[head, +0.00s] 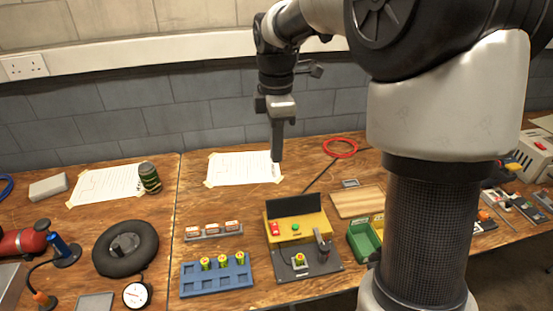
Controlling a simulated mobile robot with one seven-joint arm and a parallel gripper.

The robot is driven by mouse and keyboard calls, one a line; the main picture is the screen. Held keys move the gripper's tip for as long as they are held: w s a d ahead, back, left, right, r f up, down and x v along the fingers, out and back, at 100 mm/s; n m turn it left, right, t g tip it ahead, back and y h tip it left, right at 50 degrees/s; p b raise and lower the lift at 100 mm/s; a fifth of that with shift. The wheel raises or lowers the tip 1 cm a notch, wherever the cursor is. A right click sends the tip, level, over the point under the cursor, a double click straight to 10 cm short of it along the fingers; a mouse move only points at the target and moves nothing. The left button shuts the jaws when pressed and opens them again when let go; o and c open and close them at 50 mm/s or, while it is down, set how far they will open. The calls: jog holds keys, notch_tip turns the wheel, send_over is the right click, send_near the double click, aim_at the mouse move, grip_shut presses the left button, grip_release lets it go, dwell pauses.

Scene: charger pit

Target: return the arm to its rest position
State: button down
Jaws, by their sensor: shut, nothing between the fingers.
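My gripper (277,152) is shut and empty. It points straight down at the end of my arm and shows above the back of the wooden workbench, in front of the right part of a taped paper sheet (235,168). My arm reaches out from the right side of the picture, bent at the elbow, with the wrist hanging at the upper middle. I cannot tell how high the fingertips are above the bench (187,217).
A yellow and black charger (297,227) stands mid-bench. A blue tray (217,277) with several cells is at its left, a green bin (363,240) at its right. A tyre (126,247) lies at left. A grey block wall (110,118) closes off the back.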

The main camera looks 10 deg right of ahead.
jog(key=shift+r, duration=0.25)
jog(key=s+d+r+m+t+p, duration=0.2)
jog(key=s+r+m+t+p, duration=0.2)
jog(key=s+r+m+p, duration=0.8)
jog(key=n+g+b, duration=0.3)
jog(key=n+b, duration=0.9)
jog(key=b, duration=0.9)
send_near(274, 225)
jog(key=f+b, duration=0.1)
jog(key=f, duration=0.1)
jog(key=f+b, duration=0.1)
jog(key=f, duration=0.1)
jog(key=f+b, duration=0.1)
jog(key=f, duration=0.1)
jog(key=shift+w+f, duration=0.2)
jog(key=shift+w, duration=0.1)
